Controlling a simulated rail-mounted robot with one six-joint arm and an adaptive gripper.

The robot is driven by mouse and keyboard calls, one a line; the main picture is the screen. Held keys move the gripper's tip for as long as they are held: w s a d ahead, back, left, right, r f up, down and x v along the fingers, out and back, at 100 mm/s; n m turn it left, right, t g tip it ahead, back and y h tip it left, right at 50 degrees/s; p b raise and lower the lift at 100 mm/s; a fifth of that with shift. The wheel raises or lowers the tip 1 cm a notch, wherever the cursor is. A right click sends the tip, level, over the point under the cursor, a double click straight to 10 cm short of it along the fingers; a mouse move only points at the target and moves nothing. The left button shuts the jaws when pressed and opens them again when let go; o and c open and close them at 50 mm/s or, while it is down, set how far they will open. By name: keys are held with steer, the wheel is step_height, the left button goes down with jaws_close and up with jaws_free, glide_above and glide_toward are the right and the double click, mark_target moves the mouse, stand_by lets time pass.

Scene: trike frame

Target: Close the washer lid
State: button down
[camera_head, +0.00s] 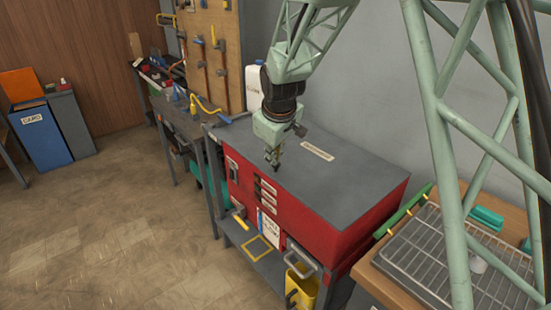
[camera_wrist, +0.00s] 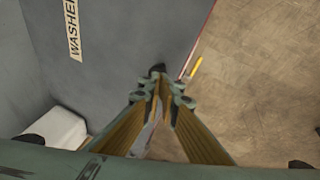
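The washer is a red box (camera_head: 330,235) with a flat grey lid (camera_head: 335,185) lying level on its top. No raised edge or gap shows between the lid and the box. A pale label sits on the lid, and the wrist view shows "WASHE" on it beside the grey lid surface (camera_wrist: 115,45). My gripper (camera_head: 275,164) points down over the lid's left part, close to its front edge. Its fingertips (camera_wrist: 164,92) come together and hold nothing visible. I cannot tell whether they touch the lid.
A workbench with tools (camera_head: 190,125) stands left of the washer, below a pegboard (camera_head: 205,50). A white bottle (camera_head: 254,85) is behind the washer. A wire rack (camera_head: 440,255) lies on the wooden table at right. A yellow container (camera_head: 301,285) is below.

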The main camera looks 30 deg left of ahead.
steer(key=shift+s+d+f, duration=0.2)
steer(key=shift+f, duration=0.55)
steer(key=shift+s+r, duration=0.15)
steer(key=shift+s, duration=0.05)
steer(key=shift+s+r, duration=0.1)
steer(key=shift+s, duration=0.05)
steer(key=s+r+p, duration=0.1)
steer(key=s+r, duration=0.6)
steer(key=shift+w, duration=0.1)
stand_by(0.3)
